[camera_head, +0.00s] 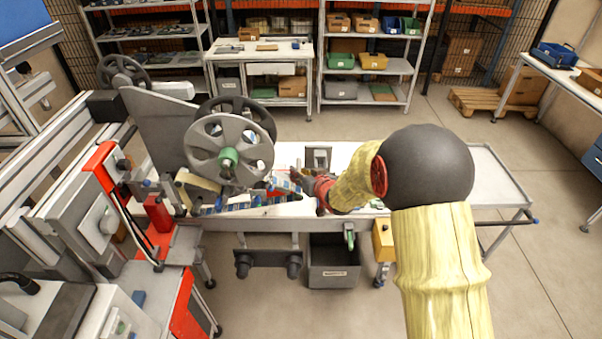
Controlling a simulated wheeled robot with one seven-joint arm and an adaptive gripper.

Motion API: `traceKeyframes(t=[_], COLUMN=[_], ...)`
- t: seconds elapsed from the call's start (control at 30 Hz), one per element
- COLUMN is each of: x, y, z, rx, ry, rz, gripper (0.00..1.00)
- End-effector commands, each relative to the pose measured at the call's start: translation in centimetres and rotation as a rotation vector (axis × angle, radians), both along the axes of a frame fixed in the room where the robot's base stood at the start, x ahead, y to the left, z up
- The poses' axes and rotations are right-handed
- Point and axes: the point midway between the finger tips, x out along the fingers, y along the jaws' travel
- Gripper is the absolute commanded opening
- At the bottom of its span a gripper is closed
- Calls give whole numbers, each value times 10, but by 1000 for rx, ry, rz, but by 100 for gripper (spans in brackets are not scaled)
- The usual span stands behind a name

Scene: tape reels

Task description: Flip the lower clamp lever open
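My arm reaches left over the white bench (472,172) toward the reel machine. My gripper (298,181), small and dark at the end of the arm, is beside the low parts right of the reels; I cannot tell whether its fingers are open or touching anything. A grey spoked reel (203,157) with a green hub (228,160) stands upright on the machine, with a darker reel (254,110) behind it. Blue and pale parts (262,201) lie low below the reels. I cannot make out which part is the lower clamp lever.
A red-edged machine frame (100,165) stands at left. A grey bin (335,262) sits under the bench, with a green piece (349,238) above it. A yellow box (382,240) hangs at the bench's front. Shelves (370,65) stand behind. The bench's right end is clear.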

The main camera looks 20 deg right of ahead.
Motion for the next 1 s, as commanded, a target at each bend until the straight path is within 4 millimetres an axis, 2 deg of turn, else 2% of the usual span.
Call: traceKeyframes(t=[0.17, 0.6, 0.8, 1.0], x=[-12, -63, -71, -72], y=[-3, -7, -7, -7], z=[5, 30, 34, 34], rx=[1, -1, -1, -1], ry=[2, -2, -2, -2], rz=[-5, -1, 0, 0], gripper=[33, 33, 33, 33])
